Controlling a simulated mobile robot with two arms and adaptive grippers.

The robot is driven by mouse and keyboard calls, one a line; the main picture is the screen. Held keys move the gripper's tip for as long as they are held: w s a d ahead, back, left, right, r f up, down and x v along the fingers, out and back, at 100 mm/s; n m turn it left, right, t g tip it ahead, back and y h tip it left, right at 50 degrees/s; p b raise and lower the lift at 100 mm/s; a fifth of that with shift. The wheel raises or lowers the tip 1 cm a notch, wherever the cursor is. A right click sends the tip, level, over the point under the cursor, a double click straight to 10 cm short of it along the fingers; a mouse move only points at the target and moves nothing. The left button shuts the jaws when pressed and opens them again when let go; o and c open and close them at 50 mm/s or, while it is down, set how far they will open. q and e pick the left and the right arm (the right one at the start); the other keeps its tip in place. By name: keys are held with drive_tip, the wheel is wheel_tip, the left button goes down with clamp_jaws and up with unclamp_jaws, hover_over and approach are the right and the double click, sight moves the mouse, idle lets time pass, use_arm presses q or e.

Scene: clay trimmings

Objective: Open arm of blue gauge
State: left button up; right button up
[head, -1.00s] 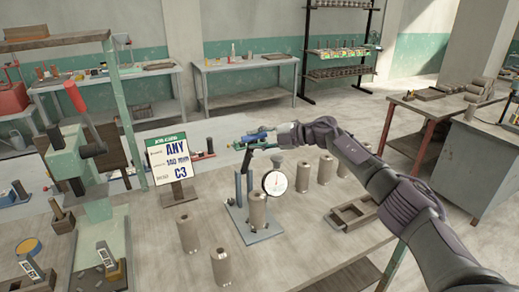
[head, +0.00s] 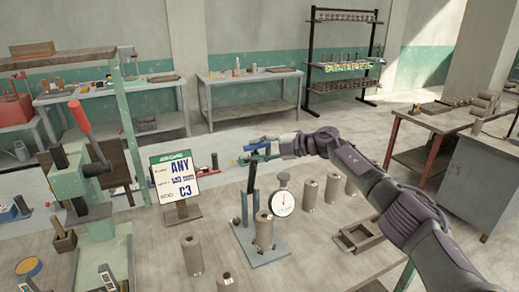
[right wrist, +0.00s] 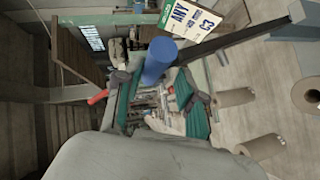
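The blue gauge stands on the table, with its grey base plate (head: 280,252), a dark blue post (head: 244,208) and a white dial (head: 284,203). A clay cylinder (head: 264,231) stands upright on the plate, below the dial. A dark arm (right wrist: 235,38) with a blue handle (right wrist: 160,60) shows in the right wrist view. My right gripper (head: 256,151) is above the post. Its teal fingers (right wrist: 154,80) are apart, on either side of the handle. A gap shows beside the handle; contact is unclear. My left gripper is not in view.
Several clay cylinders (head: 192,255) stand around the gauge. A sign (head: 174,181) reading "ANY" and "C3" is left of it, and a green press (head: 83,185) further left. Bare tabletop lies between.

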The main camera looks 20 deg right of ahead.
drive_tip(key=shift+w+f, duration=0.15)
drive_tip(key=shift+w, duration=0.05)
drive_tip(key=v, duration=1.2)
